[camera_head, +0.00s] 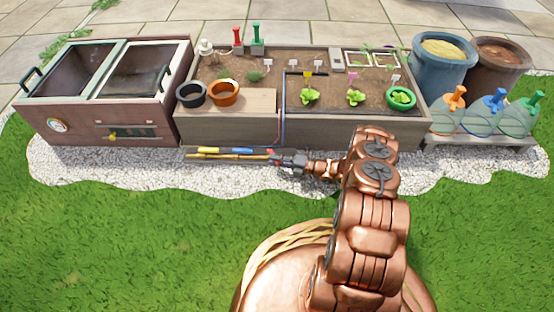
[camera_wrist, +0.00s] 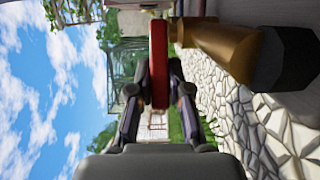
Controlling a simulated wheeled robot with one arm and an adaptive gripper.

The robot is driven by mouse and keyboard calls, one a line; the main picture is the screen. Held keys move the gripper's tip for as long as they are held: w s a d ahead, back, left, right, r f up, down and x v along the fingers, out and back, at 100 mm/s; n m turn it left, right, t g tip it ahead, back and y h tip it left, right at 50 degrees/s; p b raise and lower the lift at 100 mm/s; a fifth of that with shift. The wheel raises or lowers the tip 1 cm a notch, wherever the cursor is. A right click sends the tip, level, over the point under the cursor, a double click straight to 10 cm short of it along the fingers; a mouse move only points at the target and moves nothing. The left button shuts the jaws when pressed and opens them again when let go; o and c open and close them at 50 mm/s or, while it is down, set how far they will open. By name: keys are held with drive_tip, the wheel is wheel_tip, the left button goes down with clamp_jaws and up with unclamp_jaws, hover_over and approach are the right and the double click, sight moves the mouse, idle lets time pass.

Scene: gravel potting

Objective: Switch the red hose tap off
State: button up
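The red hose tap handle (camera_wrist: 158,60) stands between the two fingers of my gripper (camera_wrist: 160,95) in the wrist view. The finger pads press close on both its sides, and my gripper looks shut on it. The brass tap body (camera_wrist: 222,48) with a dark end lies just right of the handle there. In the head view my gripper (camera_head: 278,158) is low at the front of the wooden planter, and a small red bit of the handle (camera_head: 271,152) shows at its tips. The rest of the tap is too small or hidden to make out there.
The wooden planter (camera_head: 400,130) stands behind my gripper, with a blue hose (camera_head: 283,125) down its front. Bamboo sticks (camera_head: 235,158) lie left of my gripper. A cold frame (camera_head: 100,120) stands left; bottles (camera_head: 487,120) stand right. The grass in front is clear.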

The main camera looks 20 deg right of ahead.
drive_tip(key=o, duration=0.5)
drive_tip(key=shift+c, duration=0.2)
drive_tip(key=v, duration=1.2)
drive_tip(key=shift+o, duration=0.2)
